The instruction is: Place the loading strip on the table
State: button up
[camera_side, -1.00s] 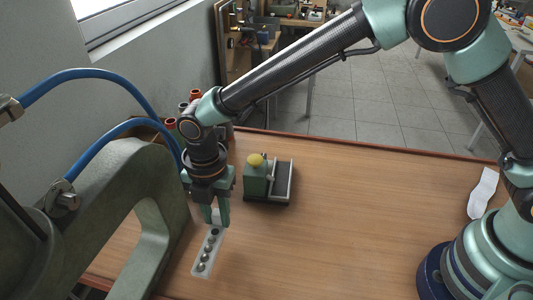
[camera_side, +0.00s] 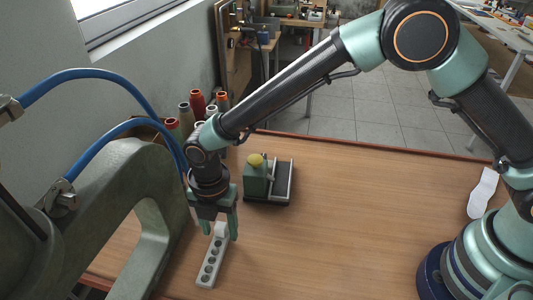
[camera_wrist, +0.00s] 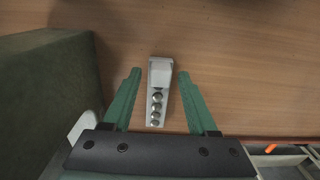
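The loading strip (camera_side: 210,268) is a pale, narrow bar with a row of dark round pockets and a raised block at one end. It lies on the wooden table (camera_side: 330,230), and it also shows in the wrist view (camera_wrist: 160,80). My gripper (camera_side: 220,236) is open, with one green finger on each side of the strip's block end. In the wrist view my gripper (camera_wrist: 160,74) shows clear gaps between both fingers and the strip. Nothing is held. In the side view the far end of the block is partly hidden by the gripper.
A green block with a yellow knob (camera_side: 256,172) stands on a dark tray right of my gripper. A large green machine frame (camera_side: 150,210) with blue hoses is close on the left. Thread spools (camera_side: 197,103) stand behind. A white piece (camera_side: 482,193) lies far right. The table's middle is clear.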

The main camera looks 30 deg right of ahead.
notch_tip(320, 180, up, 12)
jog(key=w+d+r+m+t, duration=0.1)
jog(key=w+d+r+m, duration=0.1)
jog(key=d+r+m, duration=0.4)
jog(key=s+d+r+m+t, duration=0.1)
jog(key=s+d+m, duration=0.2)
jog(key=d+m, duration=0.4)
jog(key=s+d+r+m+t, duration=0.2)
jog(key=s+d+m, duration=0.1)
jog(key=d+m, duration=0.4)
jog(key=s+d+r+m+t, duration=0.1)
jog(key=s+d+r+m, duration=0.1)
jog(key=s+d+m, duration=0.2)
jog(key=d+m, duration=0.3)
jog(key=d, duration=0.5)
jog(key=shift+d+r+t, duration=0.15)
jog(key=shift+t, duration=0.15)
